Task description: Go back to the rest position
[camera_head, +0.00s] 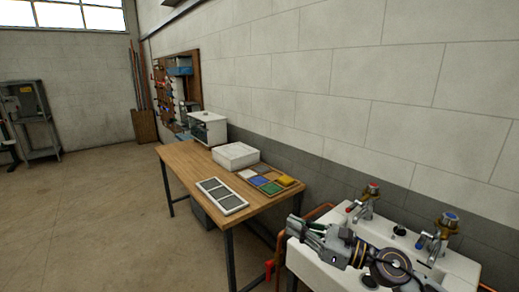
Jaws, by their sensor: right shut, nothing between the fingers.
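My right gripper (300,229) shows at the lower right, at the end of my right arm, over the left front part of a white sink. Its fingers point left, toward the wooden table, and are shut with nothing between them. It is apart from the things on the table. My left gripper is not in view.

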